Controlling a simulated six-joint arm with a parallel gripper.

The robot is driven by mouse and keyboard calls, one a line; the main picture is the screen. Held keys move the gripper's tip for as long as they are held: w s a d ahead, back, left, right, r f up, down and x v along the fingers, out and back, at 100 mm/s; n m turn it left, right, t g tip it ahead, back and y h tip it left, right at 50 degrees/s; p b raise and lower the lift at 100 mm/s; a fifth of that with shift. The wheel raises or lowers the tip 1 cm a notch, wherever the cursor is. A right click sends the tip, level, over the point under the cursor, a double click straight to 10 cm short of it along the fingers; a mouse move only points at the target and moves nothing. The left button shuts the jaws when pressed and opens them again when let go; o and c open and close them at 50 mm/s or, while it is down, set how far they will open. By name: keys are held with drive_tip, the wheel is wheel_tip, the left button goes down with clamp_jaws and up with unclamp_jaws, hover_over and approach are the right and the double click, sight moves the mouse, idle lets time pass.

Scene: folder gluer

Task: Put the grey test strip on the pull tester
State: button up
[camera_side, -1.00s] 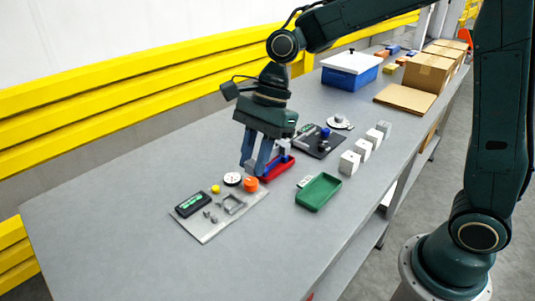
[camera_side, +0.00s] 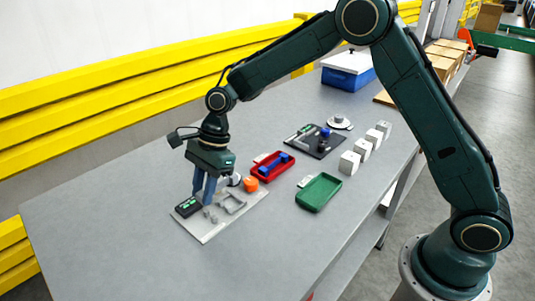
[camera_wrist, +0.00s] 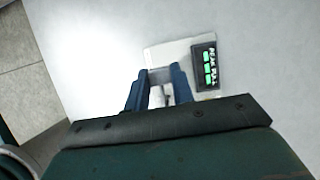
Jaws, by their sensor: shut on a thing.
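The pull tester (camera_side: 207,236) is a light grey plate near the left of the table in the side view. It carries a black box with a green display (camera_side: 188,206), small grey clamp parts and a square grey frame. The box also shows in the wrist view (camera_wrist: 208,65). My gripper (camera_side: 204,202) is pointed down over the plate, beside the black box. In the wrist view its blue fingers (camera_wrist: 163,72) are shut on a small grey piece, which looks like the grey test strip. The strip is mostly hidden, and I cannot tell whether it touches the clamps.
An orange knob (camera_side: 250,184) stands by the plate's far corner. A red tray (camera_side: 263,171) with blue pieces and a green tray (camera_side: 318,193) lie to the right. A dark board (camera_side: 320,150) and several white blocks are farther back. The table's left end is clear.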

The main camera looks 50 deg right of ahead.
sight(200, 226)
drive_tip(key=shift+w+a+f, duration=0.35)
drive_tip(key=shift+w+f, duration=0.15)
drive_tip(key=shift+f, duration=0.3)
drive_tip(key=shift+f, duration=0.25)
drive_tip(key=shift+f, duration=2.7)
drive_tip(key=o, duration=1)
drive_tip(key=shift+o, duration=0.2)
drive_tip(key=shift+r, duration=0.15)
drive_tip(key=shift+r, duration=4.85)
